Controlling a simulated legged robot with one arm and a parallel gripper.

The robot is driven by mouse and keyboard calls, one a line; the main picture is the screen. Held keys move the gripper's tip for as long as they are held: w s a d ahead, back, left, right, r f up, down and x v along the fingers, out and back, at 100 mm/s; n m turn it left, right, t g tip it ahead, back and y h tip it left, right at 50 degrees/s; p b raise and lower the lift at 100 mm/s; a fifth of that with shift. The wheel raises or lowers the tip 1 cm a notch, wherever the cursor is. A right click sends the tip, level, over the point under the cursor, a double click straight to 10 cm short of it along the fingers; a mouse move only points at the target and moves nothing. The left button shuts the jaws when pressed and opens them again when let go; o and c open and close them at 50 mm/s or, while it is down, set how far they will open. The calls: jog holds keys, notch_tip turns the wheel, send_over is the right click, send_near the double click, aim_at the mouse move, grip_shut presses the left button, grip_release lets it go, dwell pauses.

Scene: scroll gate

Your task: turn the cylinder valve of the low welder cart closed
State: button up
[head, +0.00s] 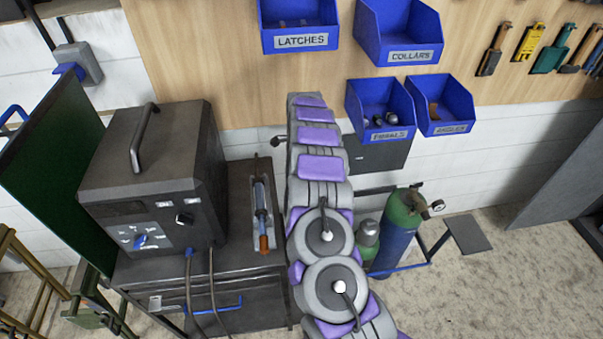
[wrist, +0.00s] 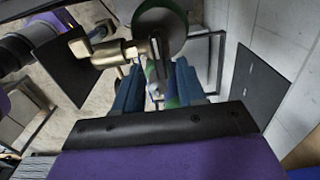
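The low welder cart (head: 265,215) stands left of my arm in the head view, with a grey welder (head: 155,170) on it. At its right, partly behind my arm, are a blue cylinder with a green top (head: 404,212) and a smaller grey-green cylinder (head: 367,240). In the wrist view, a brass valve fitting (wrist: 112,52) lies beyond my fingers, beside a large round greyish-green part (wrist: 160,22). My gripper (wrist: 160,66) shows two blue fingers, apart, with a thin green and silvery part seen between them. I cannot tell whether they touch it. My gripper cannot be made out in the head view.
A gauge (head: 437,206) sticks out at the blue cylinder's top. Blue bins (head: 400,35) and hand tools hang on the wood wall above. A dark flat plate (head: 467,235) lies right of the cylinders. Open floor (head: 510,285) shows at the lower right.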

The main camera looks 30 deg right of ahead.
notch_tip(320, 180, up, 14)
jog(key=shift+f, duration=0.15)
jog(key=shift+w, duration=0.1)
dwell(0.5)
jog(key=s+a+r+n+b, duration=0.2)
jog(key=s+a+r+n, duration=0.15)
jog(key=s+a, duration=0.25)
jog(key=s+a+r+n+y+b, duration=0.1)
jog(key=s+a+r+n, duration=0.1)
jog(key=s+a+n, duration=0.3)
jog(key=s+a+r+n+b, duration=0.2)
jog(key=s+a+r+n, duration=0.1)
jog(key=s+a, duration=0.4)
jog(key=s+f+n+g+b, duration=0.1)
jog(key=s+f+n, duration=0.3)
jog(key=s, duration=1.2)
jog(key=s+a+f+n+h+b, duration=0.1)
jog(key=s+f+n+b, duration=0.3)
jog(key=s, duration=1.2)
jog(key=shift+s+a+f+n+g, duration=0.2)
jog(key=shift+a+n+g, duration=0.15)
jog(key=shift+n, duration=0.6)
jog(key=shift+w, duration=0.1)
